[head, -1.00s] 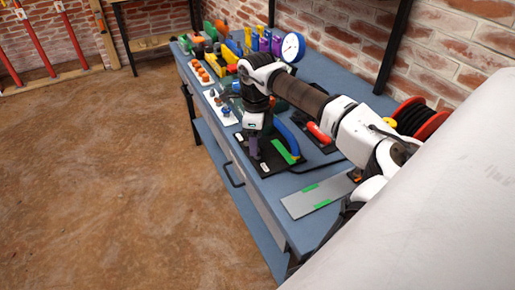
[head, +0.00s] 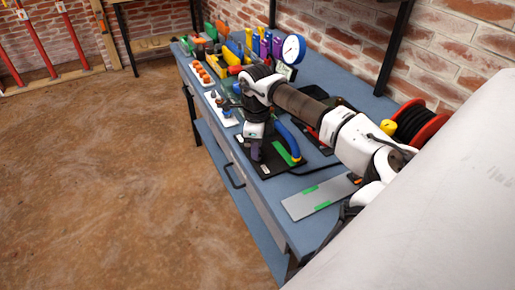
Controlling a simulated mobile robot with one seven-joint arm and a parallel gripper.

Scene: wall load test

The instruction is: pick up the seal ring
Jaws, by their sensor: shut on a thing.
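My gripper (head: 256,152) points down over the black tray (head: 285,168) at the near front of the blue bench. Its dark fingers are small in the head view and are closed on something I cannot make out. I cannot pick out the seal ring; it may be hidden by the gripper or too small to see. The black tray also bears a green strip (head: 282,152) and a blue curved piece (head: 289,138), just right of the gripper.
The blue bench (head: 270,212) holds a grey plate (head: 318,197) nearer me and white trays with small parts (head: 222,108) farther off. A dial gauge (head: 293,48) and coloured bins stand at the back. A cable reel (head: 418,122) is at right. The floor at left is clear.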

